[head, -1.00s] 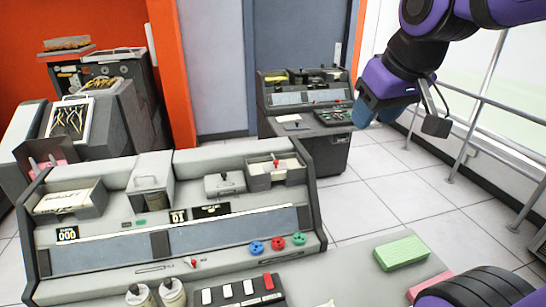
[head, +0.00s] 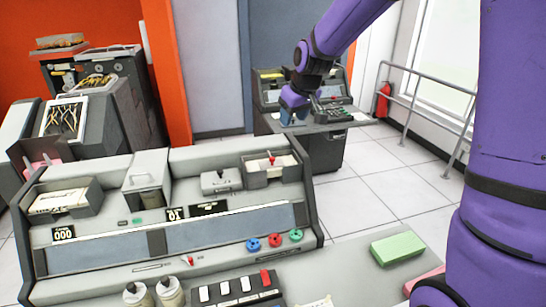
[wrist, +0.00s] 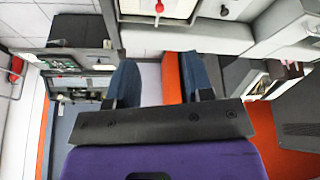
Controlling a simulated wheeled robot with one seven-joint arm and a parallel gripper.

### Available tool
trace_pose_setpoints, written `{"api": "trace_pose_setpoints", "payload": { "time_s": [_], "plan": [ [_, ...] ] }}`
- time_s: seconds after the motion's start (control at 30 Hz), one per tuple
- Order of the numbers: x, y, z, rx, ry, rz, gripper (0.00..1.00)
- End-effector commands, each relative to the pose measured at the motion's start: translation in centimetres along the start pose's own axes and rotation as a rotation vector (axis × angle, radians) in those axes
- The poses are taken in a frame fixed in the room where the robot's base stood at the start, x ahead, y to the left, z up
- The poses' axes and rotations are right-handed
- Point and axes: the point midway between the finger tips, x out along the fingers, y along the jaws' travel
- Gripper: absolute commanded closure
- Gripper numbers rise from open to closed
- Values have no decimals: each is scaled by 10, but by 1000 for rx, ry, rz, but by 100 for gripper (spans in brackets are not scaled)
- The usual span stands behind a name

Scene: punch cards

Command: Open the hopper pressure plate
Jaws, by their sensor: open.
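My gripper (head: 294,116) is in the air above the right side of the grey card machine (head: 110,235), in front of the far console in the head view. Its two blue fingers are apart and empty, also in the wrist view (wrist: 162,84). On the machine's top are a left card bin (head: 62,200), a box with a wire handle (head: 147,182), a small grey block with a black knob (head: 221,179) and a right bin with a red-knobbed part (head: 271,160). That red knob also shows in the wrist view (wrist: 159,8). I cannot tell for sure which part is the pressure plate.
A green card stack (head: 397,248) lies on the right desk top. Red, blue and green knobs (head: 275,240) and a switch box (head: 238,292) are at the machine's front. A second console (head: 310,130) stands behind. A railing (head: 430,115) runs along the window.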

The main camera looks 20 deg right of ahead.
Motion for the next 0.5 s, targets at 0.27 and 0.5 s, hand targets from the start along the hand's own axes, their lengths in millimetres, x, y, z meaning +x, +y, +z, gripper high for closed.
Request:
{"api": "trace_pose_setpoints", "payload": {
  "time_s": [0.27, 0.5],
  "plan": [
    [85, 10, -25, -32, -6, -39, 53],
    [119, 13, -33, -44, -1, -53, 53]
  ]
}}
